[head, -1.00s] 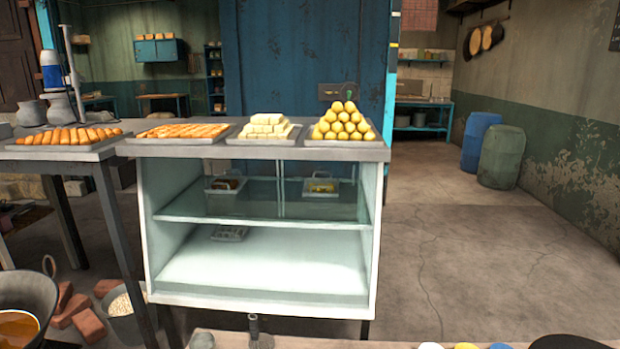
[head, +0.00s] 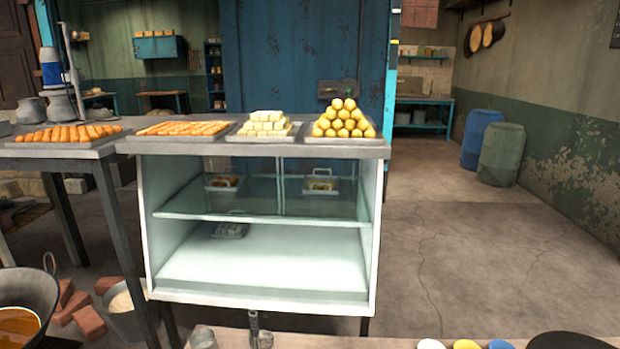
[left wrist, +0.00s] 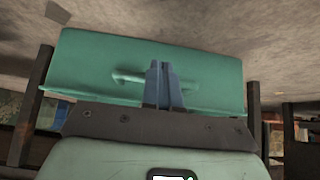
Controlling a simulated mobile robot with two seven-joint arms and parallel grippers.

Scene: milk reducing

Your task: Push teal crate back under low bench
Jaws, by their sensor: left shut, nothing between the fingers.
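The teal crate (left wrist: 205,75) fills the upper middle of the left wrist view, with a teal handle (left wrist: 128,78) on the face turned to me. My left gripper (left wrist: 161,66) is shut and empty, its blue fingers pointing at the crate and overlapping its face beside the handle. I cannot tell whether the fingertips touch it. Dark upright posts, one at the left (left wrist: 36,90) and one at the right (left wrist: 254,112), flank the crate and look like bench legs. The crate does not show in the head view. My right gripper is in no view.
In the head view, a white display case (head: 260,292) stands ahead, trays of food on its top. A wooden surface (head: 320,341) crosses the bottom edge with cups and round pieces on it. A pan (head: 22,300), bricks (head: 88,322) and bucket (head: 125,312) lie left.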

